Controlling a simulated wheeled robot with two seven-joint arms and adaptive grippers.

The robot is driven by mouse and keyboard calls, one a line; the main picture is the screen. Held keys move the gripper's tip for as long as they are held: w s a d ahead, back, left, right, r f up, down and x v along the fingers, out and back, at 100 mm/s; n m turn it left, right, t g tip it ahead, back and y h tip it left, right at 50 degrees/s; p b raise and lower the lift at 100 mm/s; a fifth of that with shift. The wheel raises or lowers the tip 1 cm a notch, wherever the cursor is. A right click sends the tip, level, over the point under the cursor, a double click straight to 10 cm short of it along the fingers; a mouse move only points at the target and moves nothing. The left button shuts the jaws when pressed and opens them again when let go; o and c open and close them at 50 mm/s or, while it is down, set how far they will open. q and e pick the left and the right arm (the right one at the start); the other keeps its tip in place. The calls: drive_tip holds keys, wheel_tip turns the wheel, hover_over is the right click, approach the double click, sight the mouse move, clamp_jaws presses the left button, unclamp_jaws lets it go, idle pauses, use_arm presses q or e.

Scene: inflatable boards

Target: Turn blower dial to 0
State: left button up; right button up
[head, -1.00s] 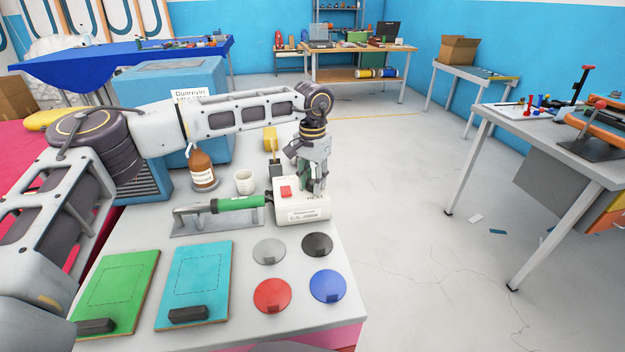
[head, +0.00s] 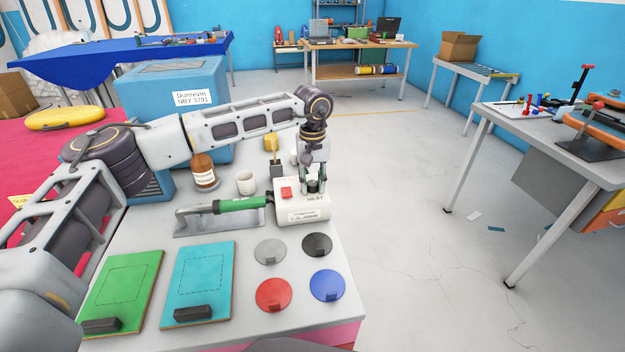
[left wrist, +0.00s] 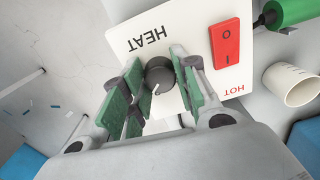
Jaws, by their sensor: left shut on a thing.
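The blower (head: 302,214) is a white box with a red switch (head: 286,193), at the far right of the grey workbench. It has a green handle (head: 240,203) running left to a flat metal nozzle. In the left wrist view its top face shows the label HEAT, a red rocker switch (left wrist: 225,43) and a round dark dial (left wrist: 159,72). A white pointer mark shows on the dial's lower side. My left gripper (head: 315,185) reaches down from above and is shut on the dial, with green-padded fingers on both sides of it. My right gripper is not in view.
Green (head: 124,290) and turquoise (head: 199,284) boards and several coloured discs lie in front. A blue box (head: 171,81) stands behind.

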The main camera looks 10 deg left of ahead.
use_arm(q)
drive_tip(key=n, duration=0.3)
drive_tip(key=shift+n+p, duration=0.3)
drive_tip(key=shift+n, duration=0.1)
drive_tip(key=n, duration=0.6)
drive_tip(key=shift+n+p, duration=0.3)
drive_tip(key=shift+p, duration=0.1)
drive_tip(key=n, duration=0.4)
drive_tip(key=n+p, duration=0.1)
drive_tip(key=n, duration=0.7)
drive_tip(key=shift+r+n, duration=0.1)
drive_tip(key=shift+n, duration=0.3)
drive_tip(key=n, duration=0.3)
drive_tip(key=shift+p, duration=0.35)
drive_tip(key=shift+n, duration=0.9)
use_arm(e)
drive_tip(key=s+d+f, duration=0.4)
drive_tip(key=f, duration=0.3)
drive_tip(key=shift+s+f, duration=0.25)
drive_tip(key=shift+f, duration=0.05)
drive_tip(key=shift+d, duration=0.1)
